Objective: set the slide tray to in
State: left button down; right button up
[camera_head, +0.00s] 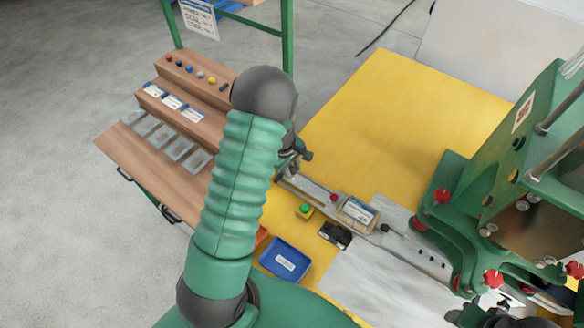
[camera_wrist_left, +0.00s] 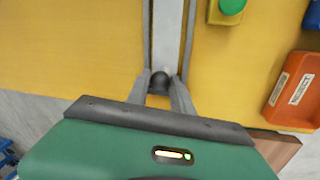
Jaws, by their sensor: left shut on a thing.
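The slide tray is a pale metal strip (camera_head: 312,190) running in a straight guide over the yellow table toward the green press. A tan labelled block (camera_head: 357,212) sits along it in the head view. In the left wrist view the strip (camera_wrist_left: 167,35) ends in a dark round knob (camera_wrist_left: 159,82). My left gripper (camera_wrist_left: 160,88) is shut on this knob, one finger on each side. In the head view my left gripper (camera_head: 292,168) is at the strip's outer end, partly hidden by my arm. Dark parts at the lower right edge may be my right gripper; its jaws are unclear.
The green press (camera_head: 450,195) with red knobs stands at the right. A green button (camera_head: 305,209), a black box (camera_head: 335,234) and a blue bin (camera_head: 286,260) lie near the guide. A wooden stepped rack (camera_head: 190,90) stands left. The far yellow table (camera_head: 395,110) is clear.

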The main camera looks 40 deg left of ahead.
aim_at(335, 196)
pick_arm(q)
jog(key=shift+w+r, duration=0.1)
dwell(0.3)
jog(key=shift+d, duration=0.3)
jog(key=d+p, duration=0.1)
jog(key=d, duration=0.4)
jog(key=w+d+p, duration=0.1)
jog(key=d+p, duration=0.1)
jog(key=d, duration=0.3)
jog(key=d+p, duration=0.1)
jog(key=d, duration=0.4)
jog(key=shift+w+d+p, duration=0.2)
jog(key=shift+w+p, duration=0.2)
jog(key=shift+w+d, duration=0.1)
jog(key=shift+d, duration=0.55)
jog(key=c, duration=1.1)
grip_release()
jog(key=s+r+p, duration=0.1)
jog(key=r, duration=0.4)
jog(key=s+r+p, duration=0.1)
jog(key=r, duration=0.5)
jog(key=s+r+p, duration=0.1)
jog(key=r, duration=0.4)
jog(key=shift+s+a+r, duration=0.15)
